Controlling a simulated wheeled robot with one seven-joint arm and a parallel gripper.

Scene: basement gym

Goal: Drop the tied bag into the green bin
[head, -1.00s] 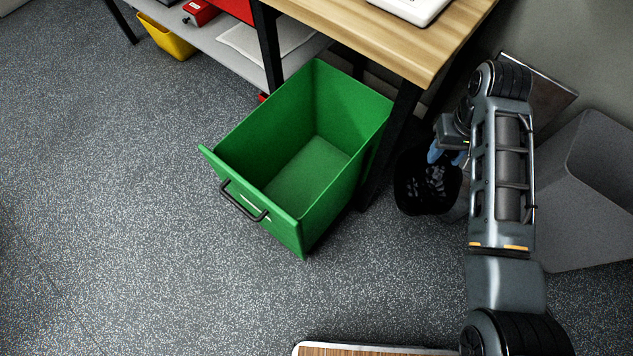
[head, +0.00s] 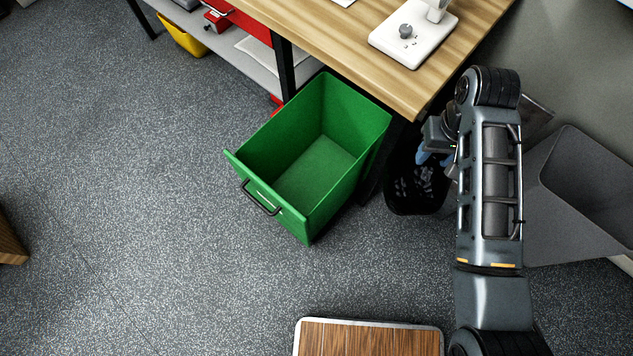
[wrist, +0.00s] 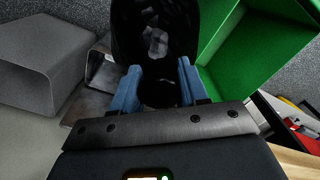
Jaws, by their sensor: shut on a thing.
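The tied bag (head: 415,190) is black with pale grey patches. It hangs from my gripper (head: 430,158), just right of the green bin, beside the table leg. In the wrist view the bag (wrist: 155,32) lies beyond the blue fingers of my gripper (wrist: 160,92), which are shut on its gathered top. The green bin (head: 275,218) is open-topped and looks empty, with a dark handle on its front. It also shows at the upper right of the wrist view (wrist: 225,35). The bag is outside the bin. I cannot tell its height above the floor.
A wooden table (head: 350,55) with a white device (head: 405,50) stands behind the bin. A grey bin (head: 575,205) stands at the right. A wood-topped board (head: 370,335) lies at the bottom. The floor left of the green bin is clear.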

